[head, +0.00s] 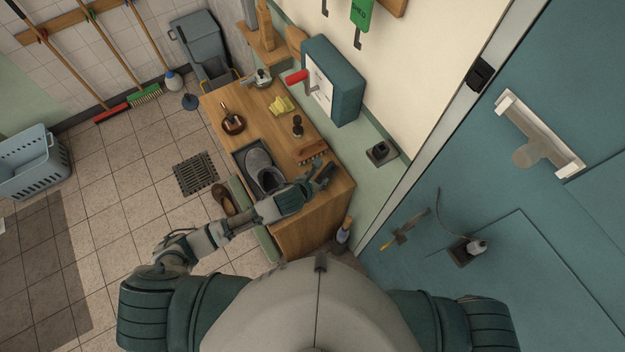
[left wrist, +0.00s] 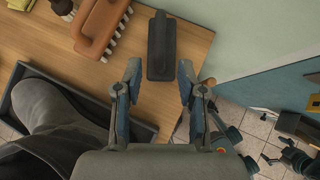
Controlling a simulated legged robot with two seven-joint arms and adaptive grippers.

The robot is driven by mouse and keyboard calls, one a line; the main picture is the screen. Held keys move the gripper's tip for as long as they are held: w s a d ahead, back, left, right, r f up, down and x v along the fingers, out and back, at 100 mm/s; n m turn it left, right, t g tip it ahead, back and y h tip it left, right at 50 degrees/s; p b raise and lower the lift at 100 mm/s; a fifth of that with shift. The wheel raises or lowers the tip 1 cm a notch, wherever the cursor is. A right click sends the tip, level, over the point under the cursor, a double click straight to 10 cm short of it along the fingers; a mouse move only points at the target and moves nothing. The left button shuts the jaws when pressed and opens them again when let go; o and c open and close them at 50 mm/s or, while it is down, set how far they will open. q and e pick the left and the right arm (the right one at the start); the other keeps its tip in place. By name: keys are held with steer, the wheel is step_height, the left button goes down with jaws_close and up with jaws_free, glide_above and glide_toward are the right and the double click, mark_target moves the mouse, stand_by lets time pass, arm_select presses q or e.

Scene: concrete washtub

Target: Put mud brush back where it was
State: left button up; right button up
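A brown brush (head: 311,151) with pale bristle tufts lies on the wooden bench top; it also shows at the upper left of the left wrist view (left wrist: 98,25). A dark oblong block (left wrist: 161,46) with a raised grip-like part lies near the bench edge, right of that brush. I cannot tell which of the two is the mud brush. My left gripper (left wrist: 159,82) is open, its fingers spread on either side of the block's near end, with gaps on both sides. In the head view the left gripper (head: 314,183) partly hides the block.
A dark tray (head: 240,156) holding a grey boot (head: 260,165) sits left of my left gripper. A small dark brush (head: 297,127), yellow cloth (head: 282,105) and round brown dish (head: 232,123) stand farther back. A teal wall box (head: 334,80) rises behind the bench.

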arm_select(q)
steer(key=v, duration=0.4)
steer(key=shift+s+r, duration=0.3)
arm_select(e)
steer(key=shift+a+r, duration=0.2)
steer(key=shift+a, duration=0.1)
steer(key=shift+d, duration=0.25)
